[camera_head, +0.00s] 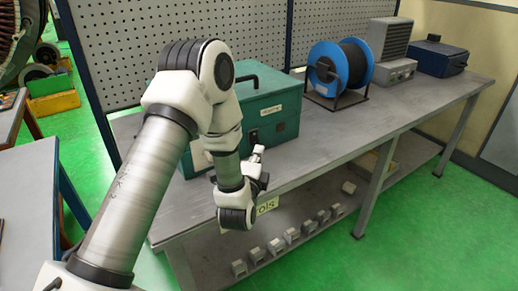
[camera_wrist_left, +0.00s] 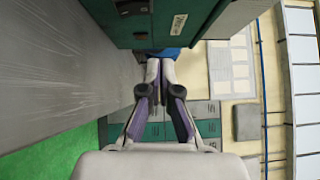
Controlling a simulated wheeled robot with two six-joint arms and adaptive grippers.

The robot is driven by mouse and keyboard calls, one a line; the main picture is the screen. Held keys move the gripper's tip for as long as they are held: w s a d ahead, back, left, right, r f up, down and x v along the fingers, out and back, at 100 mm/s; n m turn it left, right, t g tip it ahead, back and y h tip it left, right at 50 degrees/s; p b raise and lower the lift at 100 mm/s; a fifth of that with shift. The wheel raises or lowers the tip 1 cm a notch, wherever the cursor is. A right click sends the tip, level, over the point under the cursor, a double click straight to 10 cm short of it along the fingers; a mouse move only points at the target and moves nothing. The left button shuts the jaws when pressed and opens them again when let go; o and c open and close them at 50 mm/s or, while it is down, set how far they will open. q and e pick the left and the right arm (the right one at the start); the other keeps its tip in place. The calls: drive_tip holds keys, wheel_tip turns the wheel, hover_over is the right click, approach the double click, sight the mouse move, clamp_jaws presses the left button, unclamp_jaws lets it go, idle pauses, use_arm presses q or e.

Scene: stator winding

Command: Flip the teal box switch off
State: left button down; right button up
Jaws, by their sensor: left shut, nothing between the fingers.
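The teal box (camera_head: 278,107) stands on the grey workbench behind my left arm, with a dark handle on its lid and a pale label on its front. A small dark switch plate (camera_head: 253,136) is on its front face, close to my left gripper. In the left wrist view the box (camera_wrist_left: 185,28) fills the top, with dark fittings (camera_wrist_left: 133,8) beside the label. The switch's position is too small to tell. My left gripper (camera_head: 259,150) is shut and empty in front of the box; its fingertips (camera_wrist_left: 160,63) point along the front face. My right gripper is out of view.
A blue cable reel (camera_head: 324,68) stands right of the box, then a grey ribbed unit (camera_head: 389,44) and a dark blue box (camera_head: 438,56). The workbench (camera_head: 400,97) has free room along its front. Several small grey parts (camera_head: 292,235) line the lower shelf.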

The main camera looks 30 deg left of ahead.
use_arm(q)
drive_tip(key=shift+s+f, duration=0.3)
drive_tip(key=shift+s, duration=0.2)
drive_tip(key=shift+s+f, duration=0.3)
drive_tip(key=shift+s, duration=0.2)
drive_tip(key=shift+s+d+r+b, duration=0.15)
drive_tip(key=shift+s+d+r, duration=0.15)
drive_tip(key=shift+s, duration=0.2)
drive_tip(key=shift+s+d+r+b, duration=0.15)
drive_tip(key=shift+s+d, duration=0.1)
drive_tip(key=shift+s, duration=0.25)
drive_tip(key=shift+d+r, duration=0.1)
